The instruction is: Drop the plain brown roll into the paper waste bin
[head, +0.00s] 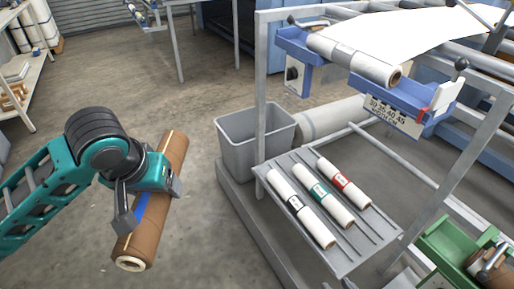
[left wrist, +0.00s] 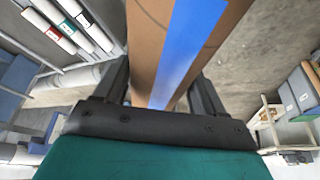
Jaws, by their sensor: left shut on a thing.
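In the head view my left gripper (head: 148,192) is shut around the middle of a brown roll (head: 140,240), which is held tilted over the open floor. The roll has a blue stripe and a pale core at its lower end. The left wrist view shows the brown roll (left wrist: 145,40) with its blue stripe between the two fingers (left wrist: 160,90). A grey open-topped bin (head: 248,150) stands to the right of the roll, apart from it. No label shows on the bin, and its inside looks empty from here. My right gripper is not in view.
A grey rack (head: 330,250) right of the bin carries three white rolls with black, green and red labels. Behind is a blue machine holder (head: 375,88) with a white roll. Floor between roll and bin is clear.

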